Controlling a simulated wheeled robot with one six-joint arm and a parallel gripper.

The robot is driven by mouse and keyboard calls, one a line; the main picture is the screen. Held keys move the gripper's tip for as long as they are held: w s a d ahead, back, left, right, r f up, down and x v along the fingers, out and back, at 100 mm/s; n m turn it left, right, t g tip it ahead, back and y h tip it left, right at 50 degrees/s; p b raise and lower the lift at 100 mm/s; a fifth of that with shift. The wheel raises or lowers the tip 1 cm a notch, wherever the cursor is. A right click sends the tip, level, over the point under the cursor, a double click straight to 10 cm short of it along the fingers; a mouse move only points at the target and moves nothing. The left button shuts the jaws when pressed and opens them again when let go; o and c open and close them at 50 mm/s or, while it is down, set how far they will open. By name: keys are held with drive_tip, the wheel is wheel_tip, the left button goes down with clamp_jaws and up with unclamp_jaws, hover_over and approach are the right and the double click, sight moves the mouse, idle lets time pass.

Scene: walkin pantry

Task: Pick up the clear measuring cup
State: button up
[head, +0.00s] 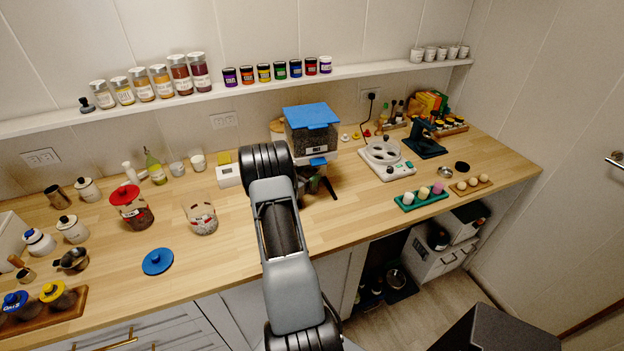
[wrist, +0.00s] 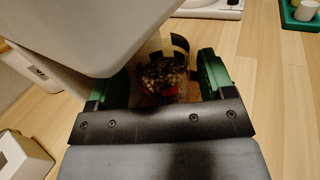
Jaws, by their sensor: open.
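The clear measuring cup (wrist: 160,76) shows in the wrist view, holding dark and tan bean-like bits, with a red mark on its side. It stands on the wood counter between the green-padded fingers of my gripper (wrist: 164,80). The fingers are open, one on each side, and a gap shows on the right; contact on the left is unclear. A grey dispenser body (wrist: 85,35) overhangs it and hides part of its top. In the head view my arm and the blue-lidded dispenser (head: 312,130) mostly hide the cup and my gripper (head: 318,185).
A clear jar (head: 203,217) and a red-lidded jar (head: 132,208) stand left of my arm. A blue lid (head: 157,261) lies near the front edge. A white hot-plate-like device (head: 386,160) and a green tray (head: 421,199) are to the right. Bare counter lies between.

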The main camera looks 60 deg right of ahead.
drive_tip(key=shift+s+d, duration=0.1)
drive_tip(key=shift+d, duration=0.5)
drive_tip(key=c, duration=1.2)
drive_tip(key=shift+r, duration=0.1)
